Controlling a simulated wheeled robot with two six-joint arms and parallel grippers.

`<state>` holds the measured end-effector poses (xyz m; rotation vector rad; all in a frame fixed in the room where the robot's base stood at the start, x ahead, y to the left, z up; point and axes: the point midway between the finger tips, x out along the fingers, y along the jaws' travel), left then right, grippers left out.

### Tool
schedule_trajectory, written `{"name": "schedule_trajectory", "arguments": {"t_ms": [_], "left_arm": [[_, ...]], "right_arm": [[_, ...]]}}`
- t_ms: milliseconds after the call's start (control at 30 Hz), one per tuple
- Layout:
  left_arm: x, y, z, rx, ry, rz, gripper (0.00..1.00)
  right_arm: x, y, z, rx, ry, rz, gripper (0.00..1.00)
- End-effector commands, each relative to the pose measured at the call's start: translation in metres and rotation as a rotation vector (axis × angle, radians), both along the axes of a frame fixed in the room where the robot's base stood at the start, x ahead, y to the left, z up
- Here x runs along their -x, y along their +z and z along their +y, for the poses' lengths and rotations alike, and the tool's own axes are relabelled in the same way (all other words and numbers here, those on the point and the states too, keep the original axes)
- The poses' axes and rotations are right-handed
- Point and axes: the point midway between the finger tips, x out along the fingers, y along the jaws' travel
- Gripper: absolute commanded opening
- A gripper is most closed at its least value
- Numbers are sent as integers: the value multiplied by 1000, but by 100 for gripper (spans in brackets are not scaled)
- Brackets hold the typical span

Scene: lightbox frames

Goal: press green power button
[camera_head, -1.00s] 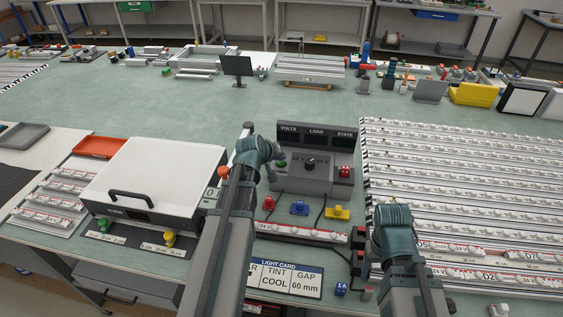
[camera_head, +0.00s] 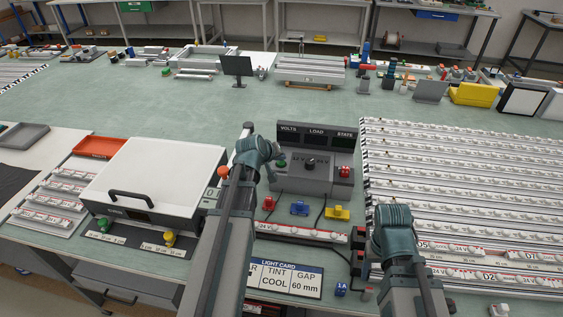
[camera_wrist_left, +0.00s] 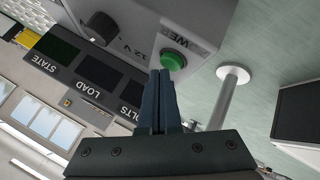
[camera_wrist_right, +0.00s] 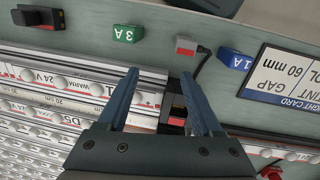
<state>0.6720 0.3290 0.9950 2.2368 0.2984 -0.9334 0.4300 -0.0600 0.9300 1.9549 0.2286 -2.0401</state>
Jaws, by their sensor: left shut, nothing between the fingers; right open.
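The green power button (camera_wrist_left: 173,60) is a round green cap on the front of the grey power supply box (camera_wrist_left: 205,25), seen in the left wrist view. In the head view it shows as a small green spot (camera_head: 282,163) beside my left gripper. My left gripper (camera_wrist_left: 160,74) is shut and empty, its fingertips just beside the button's lower edge in the picture; I cannot tell whether they touch it. My right gripper (camera_wrist_right: 159,75) is open and empty above the strip rows. It also shows in the head view (camera_head: 385,212), right of the box.
A black knob (camera_wrist_left: 100,27) and dark VOLTS, LOAD and STATE displays (camera_head: 315,135) are on the box. Red, blue and yellow plugs (camera_head: 300,208) lie before it. A white-lidded case (camera_head: 155,175) stands left; strip rows (camera_head: 460,180) fill the right. Free bench lies behind.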

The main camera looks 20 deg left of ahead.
Motion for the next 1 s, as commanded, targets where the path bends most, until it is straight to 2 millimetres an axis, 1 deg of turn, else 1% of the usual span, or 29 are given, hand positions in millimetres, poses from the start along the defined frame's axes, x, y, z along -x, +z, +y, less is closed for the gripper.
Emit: {"name": "schedule_trajectory", "arguments": {"t_ms": [233,533,867,1000], "left_arm": [[0,-1,0,0,0,0,0],[0,-10,0,0,0,0,0],[0,-8,0,0,-1,1,0],[0,-4,0,0,-1,1,0]], "right_arm": [[0,-1,0,0,0,0,67],[0,-10,0,0,0,0,67],[0,-8,0,0,0,0,67],[0,-3,0,0,0,0,67]]}}
